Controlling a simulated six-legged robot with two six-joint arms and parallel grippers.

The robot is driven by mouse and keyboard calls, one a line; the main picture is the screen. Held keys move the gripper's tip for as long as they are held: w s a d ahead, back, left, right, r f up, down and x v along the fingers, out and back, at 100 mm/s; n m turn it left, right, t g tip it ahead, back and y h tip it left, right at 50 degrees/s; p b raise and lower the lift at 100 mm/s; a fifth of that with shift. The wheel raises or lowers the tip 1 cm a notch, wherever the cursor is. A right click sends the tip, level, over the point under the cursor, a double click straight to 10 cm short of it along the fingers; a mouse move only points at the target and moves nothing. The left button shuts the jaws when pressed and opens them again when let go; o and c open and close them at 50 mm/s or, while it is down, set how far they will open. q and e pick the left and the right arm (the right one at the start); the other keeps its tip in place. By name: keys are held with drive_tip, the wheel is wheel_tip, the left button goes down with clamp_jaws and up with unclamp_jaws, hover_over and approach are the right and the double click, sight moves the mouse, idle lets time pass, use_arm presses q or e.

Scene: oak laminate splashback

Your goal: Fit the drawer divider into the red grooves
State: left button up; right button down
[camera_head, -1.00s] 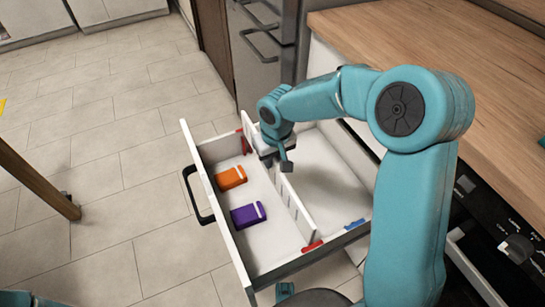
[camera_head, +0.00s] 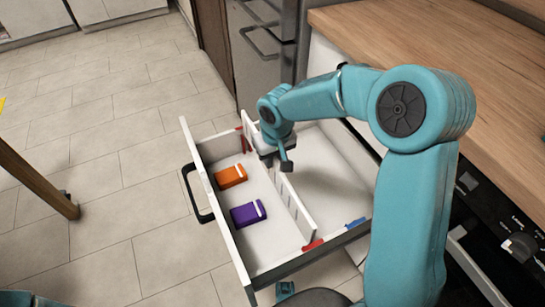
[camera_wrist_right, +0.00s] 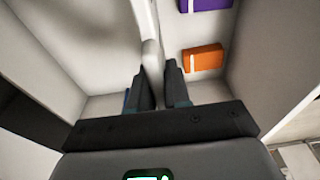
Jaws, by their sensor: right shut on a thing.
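The white drawer divider (camera_head: 297,207) stands upright across the open drawer (camera_head: 262,262). Its near end is at the near red groove (camera_head: 312,245), and its far end is by the far red groove (camera_head: 242,143). I cannot tell whether either end sits fully inside its groove. My right gripper (camera_head: 284,164) is shut on the divider near its middle and hides part of it. In the right wrist view the divider (camera_wrist_right: 151,45) runs up between the two dark fingers (camera_wrist_right: 160,88).
An orange box (camera_head: 230,177) and a purple box (camera_head: 248,214) lie in the drawer left of the divider. A blue groove (camera_head: 355,223) marks the near wall to the right. The right compartment (camera_head: 335,180) looks empty. A wooden counter (camera_head: 440,60) stands at right.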

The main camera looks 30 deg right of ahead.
sight(272, 180)
drive_tip(key=shift+f+b, duration=0.85)
drive_tip(key=shift+f, duration=0.05)
drive_tip(key=shift+f+b, duration=1.55)
drive_tip(key=shift+f, duration=0.25)
drive_tip(key=shift+f, duration=0.1)
drive_tip(key=shift+f+b, duration=1.6)
drive_tip(key=shift+f, duration=0.15)
drive_tip(key=shift+f+b, duration=0.5)
drive_tip(key=shift+f, duration=0.05)
drive_tip(key=c, duration=1)
unclamp_jaws()
